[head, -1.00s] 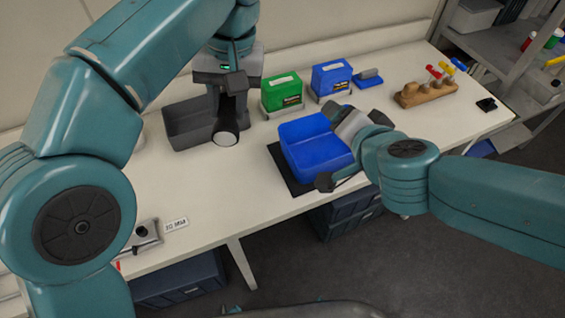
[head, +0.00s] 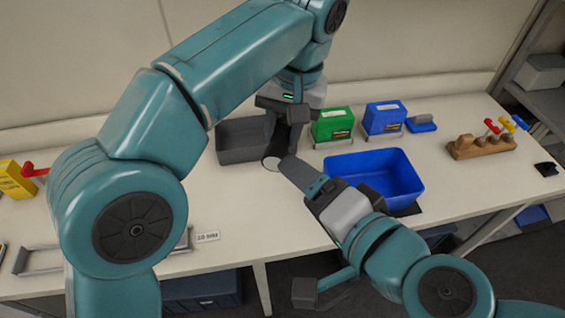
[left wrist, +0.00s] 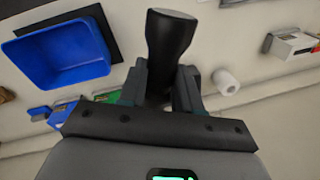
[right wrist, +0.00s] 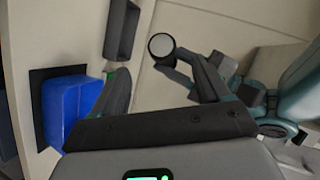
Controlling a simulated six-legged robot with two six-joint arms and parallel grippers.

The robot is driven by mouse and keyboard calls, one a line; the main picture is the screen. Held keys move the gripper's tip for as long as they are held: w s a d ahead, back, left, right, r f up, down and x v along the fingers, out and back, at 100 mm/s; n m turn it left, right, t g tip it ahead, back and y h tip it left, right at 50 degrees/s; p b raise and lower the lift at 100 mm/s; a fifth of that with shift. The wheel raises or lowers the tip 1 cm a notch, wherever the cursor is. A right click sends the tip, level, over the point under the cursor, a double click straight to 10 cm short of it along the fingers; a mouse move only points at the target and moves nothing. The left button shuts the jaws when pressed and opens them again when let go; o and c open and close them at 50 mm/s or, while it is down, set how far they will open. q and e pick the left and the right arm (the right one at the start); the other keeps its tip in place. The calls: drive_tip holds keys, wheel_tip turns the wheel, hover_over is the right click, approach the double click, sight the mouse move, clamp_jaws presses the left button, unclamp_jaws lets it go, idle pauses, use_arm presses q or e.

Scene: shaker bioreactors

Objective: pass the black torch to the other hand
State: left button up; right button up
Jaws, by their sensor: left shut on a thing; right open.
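The black torch (left wrist: 168,45) is held in my left gripper (left wrist: 158,80), its wide head pointing away from the palm in the left wrist view. In the head view, its pale round lens (head: 271,163) shows below the left gripper (head: 290,118), above the bench. My right gripper (head: 294,226) is open and empty, fingers spread wide, just right of and nearer than the torch. In the right wrist view, the torch (right wrist: 162,46) lies ahead, between the directions of the open fingers (right wrist: 160,78). A gap to the torch seems to remain, but its depth is hard to tell.
A blue bin (head: 372,165) on a dark mat stands right of the torch. A grey bin (head: 243,150) is behind it. Green (head: 332,124) and blue (head: 384,117) boxes stand farther back. A wooden holder (head: 480,148) is at the right. The bench front is mostly clear.

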drive_tip(key=x, duration=0.7)
drive_tip(key=shift+w+a, duration=0.2)
drive_tip(key=shift+w, duration=0.15)
drive_tip(key=shift+f, duration=0.15)
drive_tip(key=shift+c, duration=0.2)
drive_tip(key=c, duration=1.1)
use_arm(q)
drive_tip(key=o, duration=1.2)
drive_tip(key=shift+c, duration=0.2)
